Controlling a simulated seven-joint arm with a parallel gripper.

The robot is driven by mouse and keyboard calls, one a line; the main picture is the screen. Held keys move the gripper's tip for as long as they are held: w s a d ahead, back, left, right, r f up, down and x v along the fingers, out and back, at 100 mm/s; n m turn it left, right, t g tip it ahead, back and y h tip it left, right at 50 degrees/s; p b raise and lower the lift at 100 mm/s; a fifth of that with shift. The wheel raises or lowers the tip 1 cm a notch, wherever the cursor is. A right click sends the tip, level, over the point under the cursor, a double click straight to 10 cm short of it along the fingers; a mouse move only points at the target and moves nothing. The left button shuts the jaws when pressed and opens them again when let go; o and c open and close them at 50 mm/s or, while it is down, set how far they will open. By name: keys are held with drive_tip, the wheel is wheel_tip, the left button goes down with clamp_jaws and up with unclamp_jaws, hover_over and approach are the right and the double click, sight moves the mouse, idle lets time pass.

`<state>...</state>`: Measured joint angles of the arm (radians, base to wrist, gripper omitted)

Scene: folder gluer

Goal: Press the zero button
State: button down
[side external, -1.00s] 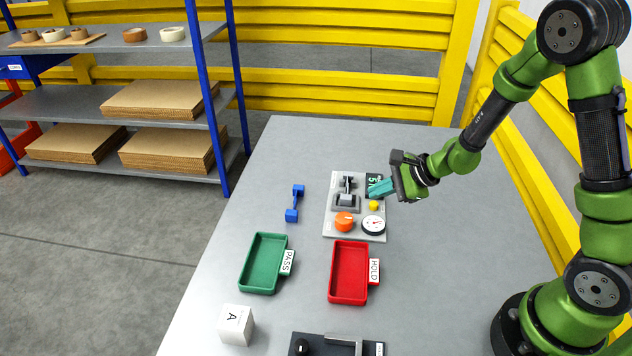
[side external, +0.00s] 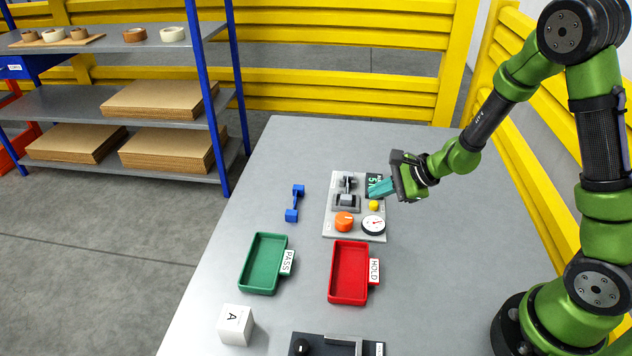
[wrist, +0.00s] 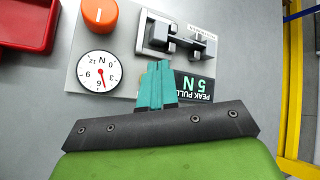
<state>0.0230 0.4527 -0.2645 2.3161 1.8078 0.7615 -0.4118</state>
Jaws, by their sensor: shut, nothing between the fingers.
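A grey tester panel (side external: 334,229) lies on the table. It bears a yellow button (side external: 374,206), an orange knob (side external: 344,222), a round white dial (side external: 373,225), a metal clamp fixture (side external: 347,193) and a dark display (side external: 373,178). No zero label is readable on the yellow button. My gripper (side external: 370,192) has its teal fingers together and empty, over the panel beside the display and just behind the button. In the wrist view, the closed fingertips (wrist: 158,64) lie between the dial (wrist: 97,71) and the clamp. The display reads "PEAK PULL" and "5 N".
A green PASS tray (side external: 247,278) and a red HOLD tray (side external: 347,299) stand in front of the panel. A blue dumbbell-shaped piece (side external: 294,203) lies to the left. A white block marked A (side external: 235,324) and a dark device (side external: 318,345) are nearer. The table behind the panel is clear.

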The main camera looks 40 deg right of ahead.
sight(378, 206)
drive_tip(key=shift+f, duration=0.15)
idle(0.4)
drive_tip(key=shift+f, duration=0.3)
drive_tip(key=shift+f, duration=0.45)
idle(0.6)
idle(0.4)
drive_tip(key=shift+r, duration=0.9)
drive_tip(key=shift+r, duration=2.5)
